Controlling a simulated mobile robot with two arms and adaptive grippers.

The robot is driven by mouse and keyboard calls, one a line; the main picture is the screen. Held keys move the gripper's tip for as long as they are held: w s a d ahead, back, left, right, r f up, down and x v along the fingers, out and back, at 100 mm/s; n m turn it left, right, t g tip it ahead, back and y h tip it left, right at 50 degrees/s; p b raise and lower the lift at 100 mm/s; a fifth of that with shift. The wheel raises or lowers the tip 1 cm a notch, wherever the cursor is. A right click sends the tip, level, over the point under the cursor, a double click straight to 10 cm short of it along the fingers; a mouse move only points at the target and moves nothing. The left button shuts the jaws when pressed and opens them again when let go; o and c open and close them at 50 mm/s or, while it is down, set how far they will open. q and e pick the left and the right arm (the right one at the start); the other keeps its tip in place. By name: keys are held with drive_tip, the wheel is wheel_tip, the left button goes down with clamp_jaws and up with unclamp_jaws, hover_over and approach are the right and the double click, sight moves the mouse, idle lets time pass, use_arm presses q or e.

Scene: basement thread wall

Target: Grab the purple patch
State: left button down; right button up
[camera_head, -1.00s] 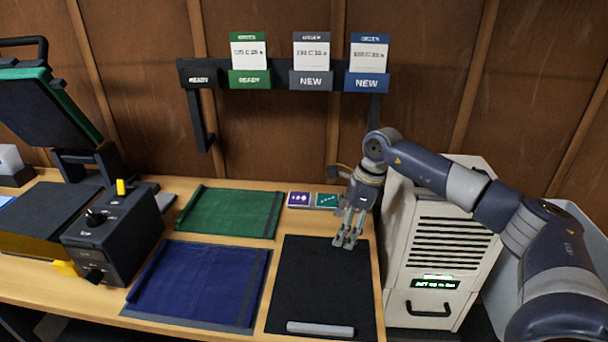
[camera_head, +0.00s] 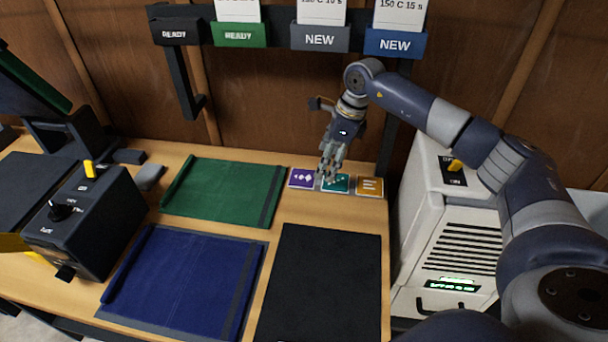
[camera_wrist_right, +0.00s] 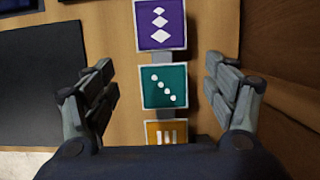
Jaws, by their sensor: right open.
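The purple patch (camera_head: 302,178) lies on the wooden table at the back, left end of a row of three square patches. It has white diamond marks and shows at the top of the right wrist view (camera_wrist_right: 160,24). The teal patch (camera_head: 337,184) is in the middle and the orange patch (camera_head: 369,186) at the right end. My right gripper (camera_head: 329,180) is over the row near the purple and teal patches, empty. In the wrist view its open fingers (camera_wrist_right: 160,95) stand either side of the teal patch (camera_wrist_right: 164,86). My left gripper is not in view.
A green cloth (camera_head: 222,192), a blue cloth (camera_head: 185,282) and a black mat (camera_head: 322,285) lie on the table. A dark control box (camera_head: 85,222) stands left, a white vented machine (camera_head: 450,235) right. A card rack (camera_head: 280,35) hangs on the wall behind.

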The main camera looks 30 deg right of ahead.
sight(303, 177)
drive_tip(key=shift+w+a+f, duration=0.15)
drive_tip(key=shift+w+a, duration=0.95)
drive_tip(key=shift+a, duration=0.1)
drive_tip(key=shift+w+a, duration=0.35)
drive_tip(key=shift+a, duration=0.1)
drive_tip(key=shift+f, duration=0.15)
drive_tip(key=b+x, duration=0.3)
drive_tip(key=x, duration=0.2)
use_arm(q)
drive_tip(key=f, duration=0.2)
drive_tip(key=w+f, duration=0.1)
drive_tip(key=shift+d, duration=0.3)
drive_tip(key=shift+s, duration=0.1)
use_arm(e)
drive_tip(key=c, duration=0.8)
